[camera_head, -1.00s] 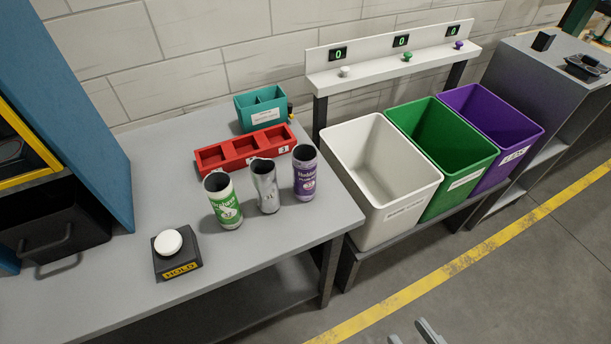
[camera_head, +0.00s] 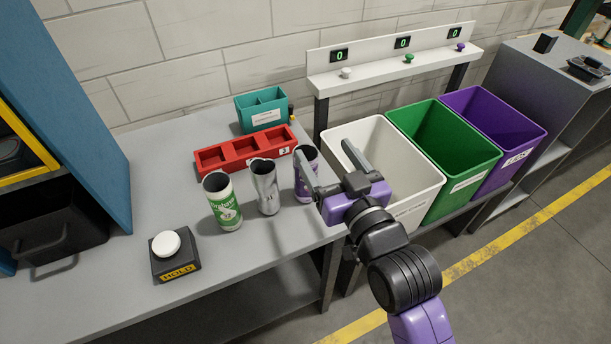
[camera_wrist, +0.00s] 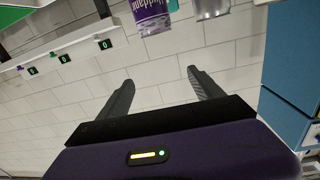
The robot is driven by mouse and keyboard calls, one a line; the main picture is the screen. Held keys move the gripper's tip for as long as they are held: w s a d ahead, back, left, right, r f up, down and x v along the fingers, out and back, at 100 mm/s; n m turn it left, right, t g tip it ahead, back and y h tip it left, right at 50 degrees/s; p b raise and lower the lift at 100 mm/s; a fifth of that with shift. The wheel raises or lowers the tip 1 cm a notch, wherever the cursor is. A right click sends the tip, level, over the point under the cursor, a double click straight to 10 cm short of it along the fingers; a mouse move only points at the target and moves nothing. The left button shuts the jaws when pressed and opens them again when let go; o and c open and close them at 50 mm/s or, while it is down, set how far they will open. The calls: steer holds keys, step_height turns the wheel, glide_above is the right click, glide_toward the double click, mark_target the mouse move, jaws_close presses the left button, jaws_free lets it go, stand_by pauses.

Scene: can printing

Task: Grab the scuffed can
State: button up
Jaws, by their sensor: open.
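Three cans stand in a row on the grey table. The green-and-white can (camera_head: 222,205) is at left. The middle can (camera_head: 266,190) is bare silver-grey with a dented, worn surface, and looks like the scuffed one. The purple-and-white can (camera_head: 301,191) is at right, partly covered by one of my fingers. My gripper (camera_head: 324,154) is open and empty, to the right of the purple can and in front of the white bin. In the wrist view, the purple can (camera_wrist: 151,17) and the silver can (camera_wrist: 212,8) show at the top edge, beyond my open fingers (camera_wrist: 160,76).
A red three-slot tray (camera_head: 245,152) lies behind the cans, with a teal divided box (camera_head: 262,110) beyond. A black HOLD button box (camera_head: 176,260) is at front left. White (camera_head: 345,135), green (camera_head: 440,130) and purple (camera_head: 500,120) bins stand at right, under a panel of counters reading 0.

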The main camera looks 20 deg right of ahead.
mark_target(311, 161)
steer(key=w+f+g, duration=0.2)
steer(key=w+f, duration=0.1)
steer(key=w+f+g, duration=0.1)
steer(key=f+g, duration=0.1)
steer(key=shift+w+a+f+n+y, duration=0.2)
steer(key=shift+a+n+y, duration=0.1)
steer(key=shift+n+y, duration=0.1)
steer(key=shift+f, duration=0.2)
steer(key=p+x, duration=0.1)
steer(key=x, duration=0.6)
steer(key=shift+f, duration=0.45)
steer(key=shift+w, duration=0.1)
steer(key=c, duration=1.4)
steer(key=shift+r, duration=0.1)
